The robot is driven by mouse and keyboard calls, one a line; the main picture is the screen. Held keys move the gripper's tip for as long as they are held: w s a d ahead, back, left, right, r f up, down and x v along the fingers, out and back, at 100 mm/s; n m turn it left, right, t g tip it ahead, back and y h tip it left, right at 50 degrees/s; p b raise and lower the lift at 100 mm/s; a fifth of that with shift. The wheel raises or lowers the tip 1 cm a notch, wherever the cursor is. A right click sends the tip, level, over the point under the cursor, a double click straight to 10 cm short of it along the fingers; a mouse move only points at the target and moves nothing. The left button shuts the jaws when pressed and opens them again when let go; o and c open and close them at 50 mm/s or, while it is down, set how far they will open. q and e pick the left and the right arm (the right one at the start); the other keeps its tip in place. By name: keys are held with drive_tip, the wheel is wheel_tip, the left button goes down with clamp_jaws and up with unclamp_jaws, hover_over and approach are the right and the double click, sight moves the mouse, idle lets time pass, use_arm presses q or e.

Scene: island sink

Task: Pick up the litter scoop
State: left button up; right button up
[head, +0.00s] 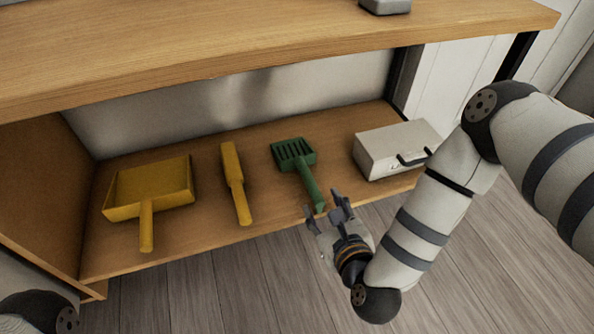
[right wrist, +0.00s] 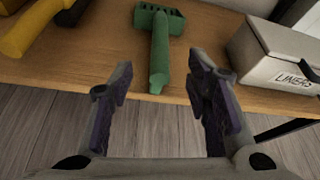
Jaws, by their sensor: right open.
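The green litter scoop (head: 296,155) lies on the lower wooden shelf, its slotted head toward the back and its handle pointing to the front edge. In the right wrist view the scoop (right wrist: 160,55) shows ahead, its handle end between and beyond the fingertips. My right gripper (head: 329,211) is open and empty, just in front of the shelf edge near the handle end. Its two fingers also show in the right wrist view (right wrist: 158,90), spread on either side of the handle's line. My left gripper is not in view; only a piece of my left arm shows at the bottom left.
A yellow dustpan (head: 150,187) and a yellow brush (head: 234,180) lie left of the scoop. A white box (head: 390,148) labelled LINERS stands right of it. The wooden top board (head: 250,45) overhangs the shelf (head: 190,235). Bare floor lies in front.

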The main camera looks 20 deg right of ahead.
sight(309, 181)
drive_tip(key=b+x, duration=0.2)
drive_tip(key=x, duration=0.3)
drive_tip(key=b+x, duration=0.2)
drive_tip(key=x, duration=0.4)
drive_tip(key=shift+s+f+b, duration=0.1)
drive_tip(key=shift+f+b, duration=0.15)
drive_tip(key=shift+b, duration=0.15)
drive_tip(key=shift+w, duration=0.5)
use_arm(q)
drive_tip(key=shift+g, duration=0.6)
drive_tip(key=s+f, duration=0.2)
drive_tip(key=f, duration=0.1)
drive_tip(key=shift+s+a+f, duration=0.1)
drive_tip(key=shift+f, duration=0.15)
use_arm(e)
clamp_jaws()
